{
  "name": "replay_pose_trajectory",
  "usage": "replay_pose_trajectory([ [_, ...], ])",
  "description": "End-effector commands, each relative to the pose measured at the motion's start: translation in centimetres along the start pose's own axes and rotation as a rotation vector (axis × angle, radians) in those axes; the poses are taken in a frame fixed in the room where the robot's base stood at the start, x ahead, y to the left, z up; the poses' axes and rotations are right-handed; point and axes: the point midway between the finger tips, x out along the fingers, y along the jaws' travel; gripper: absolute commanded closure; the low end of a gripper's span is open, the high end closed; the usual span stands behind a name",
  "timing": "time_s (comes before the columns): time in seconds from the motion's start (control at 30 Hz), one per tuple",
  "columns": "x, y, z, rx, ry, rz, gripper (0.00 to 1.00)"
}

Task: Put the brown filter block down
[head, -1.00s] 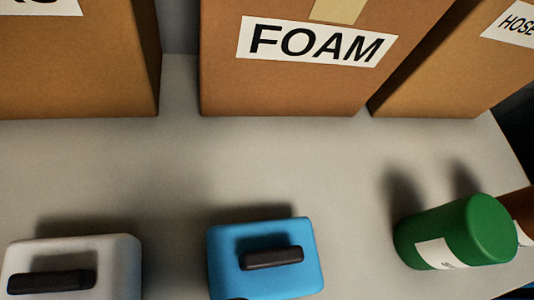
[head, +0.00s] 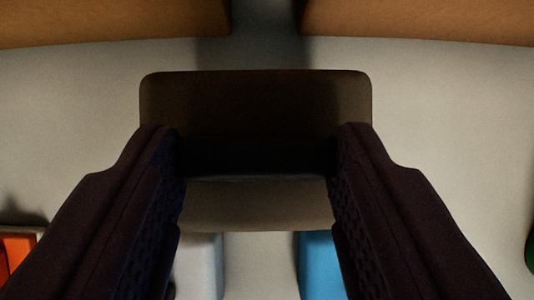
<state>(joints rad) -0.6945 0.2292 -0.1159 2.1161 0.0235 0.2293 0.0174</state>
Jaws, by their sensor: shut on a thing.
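The brown filter block (head: 255,95) fills the middle of the head view, dark and in shadow, with a black handle bar (head: 255,155) across it. My gripper (head: 257,150) has one dark finger on each side of this handle and is shut on it. The block's lighter lower part (head: 255,205) shows between the fingers. Whether the block's underside touches the grey surface is hidden.
The grey surface (head: 70,110) is bare to the left and right of the block. Two cardboard boxes (head: 110,20) (head: 430,20) stand behind it. A white block (head: 200,265), a blue block (head: 322,265), an orange thing (head: 18,250) and a green edge (head: 530,252) show lower down.

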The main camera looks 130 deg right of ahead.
Motion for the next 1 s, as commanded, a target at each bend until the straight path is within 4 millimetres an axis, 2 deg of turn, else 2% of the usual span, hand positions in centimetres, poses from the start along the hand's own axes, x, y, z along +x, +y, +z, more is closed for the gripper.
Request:
replay_pose_trajectory([
  [0.3,4.2,0.0,2.7,0.001,0.0,0.0,0.93],
  [0.67,4.5,0.0,2.8,0.0,0.001,0.0,0.93],
  [0.7,4.5,0.0,2.9,0.0,0.001,0.0,0.46],
  [0.8,4.4,0.0,2.8,0.001,0.001,0.0,0.23],
  [1.0,4.4,0.0,2.8,0.0,0.001,0.0,0.22],
])
